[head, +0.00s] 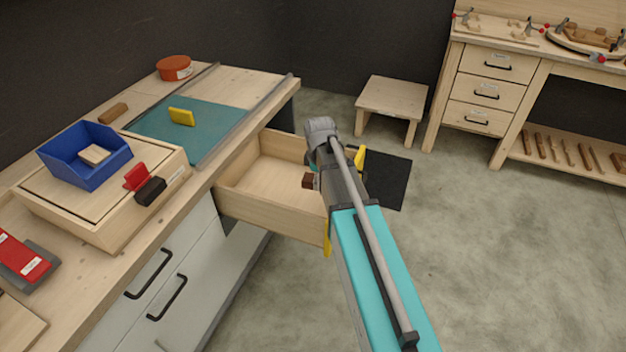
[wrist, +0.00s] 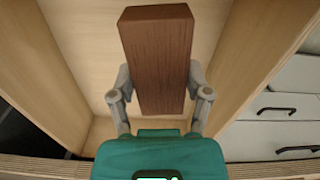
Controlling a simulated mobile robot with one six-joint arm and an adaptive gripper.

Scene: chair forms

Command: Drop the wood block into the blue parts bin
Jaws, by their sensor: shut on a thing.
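In the wrist view, my gripper (wrist: 160,95) is shut on a dark brown wood block (wrist: 157,50), with a finger on each side. The block is over the inside of an open wooden drawer (wrist: 85,60). In the head view, the block's end (head: 308,181) shows left of my arm, which hides most of the gripper. The blue parts bin (head: 82,172) sits on a wooden box on the workbench at the left, well away from my gripper. A small pale wood block (head: 95,155) lies in the bin.
The drawer (head: 270,215) sticks out from the bench. The box (head: 110,225) under the bin has a red and a black part at its front. A yellow piece (head: 181,117) stands on a teal mat (head: 215,125). A low stool (head: 390,98) stands behind.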

